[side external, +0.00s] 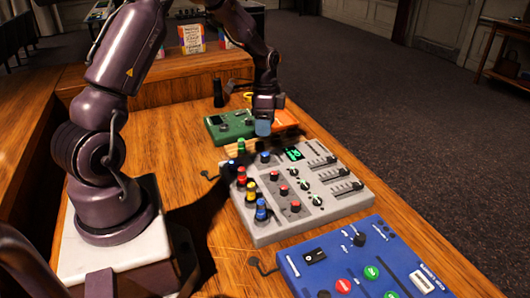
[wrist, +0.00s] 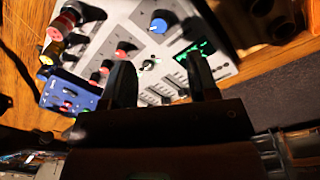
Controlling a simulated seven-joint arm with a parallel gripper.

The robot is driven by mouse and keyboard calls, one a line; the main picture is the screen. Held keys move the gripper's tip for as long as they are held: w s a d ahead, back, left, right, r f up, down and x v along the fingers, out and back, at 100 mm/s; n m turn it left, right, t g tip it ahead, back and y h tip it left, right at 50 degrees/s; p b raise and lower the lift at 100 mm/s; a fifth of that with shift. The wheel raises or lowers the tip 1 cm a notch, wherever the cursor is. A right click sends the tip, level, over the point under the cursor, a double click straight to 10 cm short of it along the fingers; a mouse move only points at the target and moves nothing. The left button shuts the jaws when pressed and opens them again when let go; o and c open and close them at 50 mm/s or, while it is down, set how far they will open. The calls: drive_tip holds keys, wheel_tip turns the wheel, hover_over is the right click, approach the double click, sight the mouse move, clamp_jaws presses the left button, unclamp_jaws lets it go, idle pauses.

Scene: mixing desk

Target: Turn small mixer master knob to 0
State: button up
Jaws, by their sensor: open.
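The small mixer (side external: 262,222) is a grey box on the wooden desk, with a lit green display, sliders and several coloured knobs. I cannot read which knob is marked master. A blue knob (side external: 265,157) stands left of the display; the wrist view shows a blue knob (wrist: 160,22) beyond my fingers. A white knob (wrist: 148,64) shows between the fingers there. My gripper (side external: 264,128) points down above the far end of the mixer, apart from it. In the wrist view my gripper (wrist: 162,80) is open and empty, its fingers hiding part of the panel.
A blue box (side external: 320,245) with buttons lies at the near right. A green device (side external: 230,126) and an orange one (side external: 284,119) lie beyond the mixer. A black upright object (side external: 218,93) and coloured boxes (side external: 191,40) stand farther back. The desk right of the mixer is clear.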

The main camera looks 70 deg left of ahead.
sight(265, 154)
drive_tip(key=f, duration=0.9)
drive_tip(key=shift+s+d+f, duration=0.1)
drive_tip(key=shift+d, duration=0.1)
drive_tip(key=c, duration=0.9)
